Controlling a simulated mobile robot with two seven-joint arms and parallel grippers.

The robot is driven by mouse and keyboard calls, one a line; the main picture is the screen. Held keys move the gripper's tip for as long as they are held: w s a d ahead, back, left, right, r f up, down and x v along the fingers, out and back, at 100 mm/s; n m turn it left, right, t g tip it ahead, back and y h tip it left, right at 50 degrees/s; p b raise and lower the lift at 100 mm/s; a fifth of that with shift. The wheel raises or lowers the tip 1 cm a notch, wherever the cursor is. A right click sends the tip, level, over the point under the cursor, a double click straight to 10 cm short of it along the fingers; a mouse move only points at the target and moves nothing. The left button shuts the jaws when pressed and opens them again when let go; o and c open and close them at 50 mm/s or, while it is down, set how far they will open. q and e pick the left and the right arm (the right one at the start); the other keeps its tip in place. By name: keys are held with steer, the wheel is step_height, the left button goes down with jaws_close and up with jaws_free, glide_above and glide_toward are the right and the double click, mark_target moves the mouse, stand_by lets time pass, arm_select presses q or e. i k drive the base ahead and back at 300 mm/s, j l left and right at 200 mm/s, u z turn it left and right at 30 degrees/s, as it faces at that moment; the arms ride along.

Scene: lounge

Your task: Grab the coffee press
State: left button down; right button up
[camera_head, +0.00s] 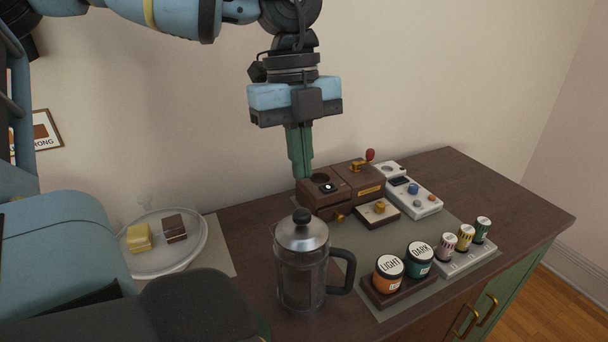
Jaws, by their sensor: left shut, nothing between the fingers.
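The coffee press (302,270) stands upright on the dark wooden cabinet top (240,236). It has a glass body, a metal lid with a dark knob, and a black handle pointing right. My left gripper (302,174) points down behind the press, close to the wall. Its green fingers are shut and empty, apart from the press, with the tips near the back left of a wooden grinder-like box. My right gripper is not in the picture.
The wooden box (340,187) with a red knob stands behind the press. A light jar (387,274) and a dark jar (418,260) sit right of it. Several small shakers (465,238) stand farther right. A plate (165,262) with two cake pieces lies left.

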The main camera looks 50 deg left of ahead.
mark_target(303, 289)
steer(key=k+l, duration=0.55)
steer(key=l, duration=0.2)
steer(key=k+l, duration=0.6)
steer(key=l, duration=0.1)
